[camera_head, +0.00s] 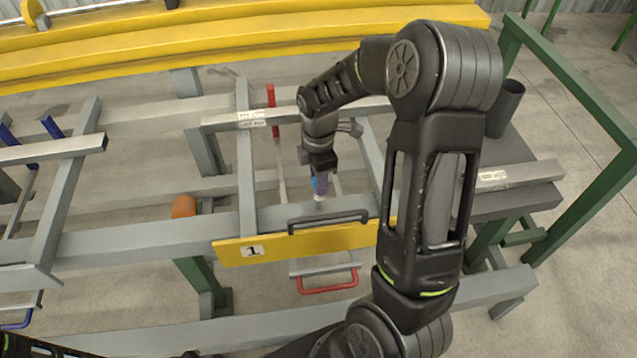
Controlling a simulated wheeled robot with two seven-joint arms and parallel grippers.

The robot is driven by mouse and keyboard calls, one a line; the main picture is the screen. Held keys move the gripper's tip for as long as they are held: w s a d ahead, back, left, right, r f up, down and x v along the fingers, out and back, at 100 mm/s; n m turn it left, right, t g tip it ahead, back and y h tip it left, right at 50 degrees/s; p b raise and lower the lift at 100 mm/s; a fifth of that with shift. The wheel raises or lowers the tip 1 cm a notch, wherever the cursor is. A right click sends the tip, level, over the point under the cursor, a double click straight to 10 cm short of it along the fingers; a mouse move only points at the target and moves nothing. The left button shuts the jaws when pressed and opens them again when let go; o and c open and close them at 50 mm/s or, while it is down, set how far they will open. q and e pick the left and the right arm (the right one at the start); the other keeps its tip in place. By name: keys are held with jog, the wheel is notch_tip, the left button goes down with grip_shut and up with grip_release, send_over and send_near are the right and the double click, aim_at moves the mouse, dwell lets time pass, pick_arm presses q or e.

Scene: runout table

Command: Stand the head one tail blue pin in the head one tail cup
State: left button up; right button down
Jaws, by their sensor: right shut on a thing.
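My right gripper (320,180) points down over the frame behind the yellow board marked 1 (300,242). It is shut on a blue pin (314,183), of which only a small blue part shows beside the fingers. A pale tip shows just below the fingers. I cannot tell whether the pin touches anything beneath it. A dark grey open-topped cylinder (506,106), which looks like a cup, stands upright at the right, partly behind my right arm. No label on it can be read. My left gripper is not in view; only part of my left arm shows at the lower left.
A black handle (328,221) sits along the yellow board's top. Grey beams surround the gripper. A red handle (328,282) is below the board. Green rails (590,150) stand at the right, yellow beams at the back.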

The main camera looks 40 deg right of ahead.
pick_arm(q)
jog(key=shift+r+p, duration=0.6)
pick_arm(e)
notch_tip(320, 180, up, 10)
jog(key=shift+f, duration=0.2)
